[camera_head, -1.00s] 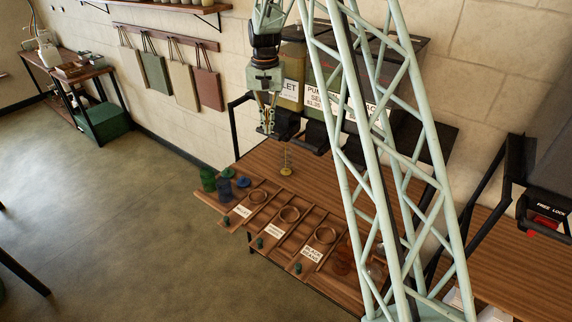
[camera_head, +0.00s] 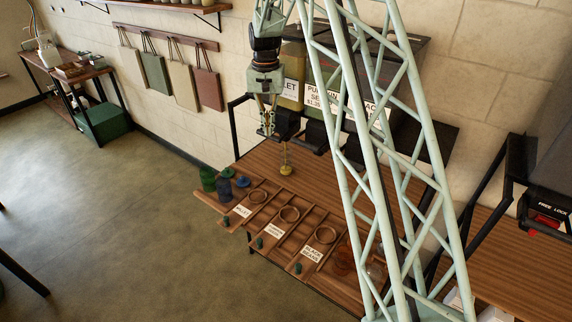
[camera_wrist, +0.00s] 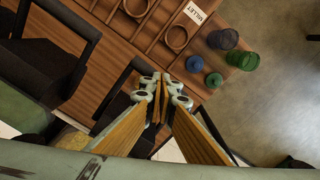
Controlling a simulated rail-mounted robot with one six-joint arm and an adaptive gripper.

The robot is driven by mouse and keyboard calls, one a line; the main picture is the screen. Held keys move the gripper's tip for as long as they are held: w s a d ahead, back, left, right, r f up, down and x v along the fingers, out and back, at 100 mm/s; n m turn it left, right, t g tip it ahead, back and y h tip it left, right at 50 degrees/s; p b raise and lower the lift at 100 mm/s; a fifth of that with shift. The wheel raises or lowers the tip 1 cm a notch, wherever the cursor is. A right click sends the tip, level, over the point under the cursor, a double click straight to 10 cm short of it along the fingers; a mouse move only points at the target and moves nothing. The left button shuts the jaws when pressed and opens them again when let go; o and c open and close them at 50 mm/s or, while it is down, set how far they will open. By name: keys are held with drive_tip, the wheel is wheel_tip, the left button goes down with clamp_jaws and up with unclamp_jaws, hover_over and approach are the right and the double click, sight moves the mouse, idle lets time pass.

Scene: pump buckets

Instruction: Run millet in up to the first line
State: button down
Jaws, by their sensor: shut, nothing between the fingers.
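The millet bin (camera_head: 293,62), its label partly hidden and reading "LET", hangs on the wall at the left of the dispenser row. Its black spout (camera_head: 288,122) is below it. A small clear jar (camera_head: 286,169) stands on the wooden counter under the spout with yellow grain low inside. A thin tan streak shows between spout and grain. The jar's line cannot be made out. My gripper (camera_head: 267,130) is shut and empty, just left of the spout. In the wrist view my gripper (camera_wrist: 165,86) has its fingertips together beside black dispenser parts; the jar is not visible there.
A wooden tray (camera_head: 272,219) with rings and labels lies along the counter's front edge. Green and blue containers (camera_head: 208,179) and lids stand at its left end. More dispensers with black spouts (camera_head: 316,136) hang to the right, partly behind my lattice column.

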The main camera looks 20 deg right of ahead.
drive_tip(key=shift+d+f, duration=0.1)
drive_tip(key=shift+f, duration=0.3)
idle(0.3)
drive_tip(key=shift+r, duration=0.1)
drive_tip(key=shift+r+p, duration=1.35)
drive_tip(key=shift+r, duration=1.9)
drive_tip(key=shift+r, duration=0.15)
drive_tip(key=shift+r+p, duration=1.2)
drive_tip(key=shift+r, duration=1.15)
drive_tip(key=shift+a, duration=0.2)
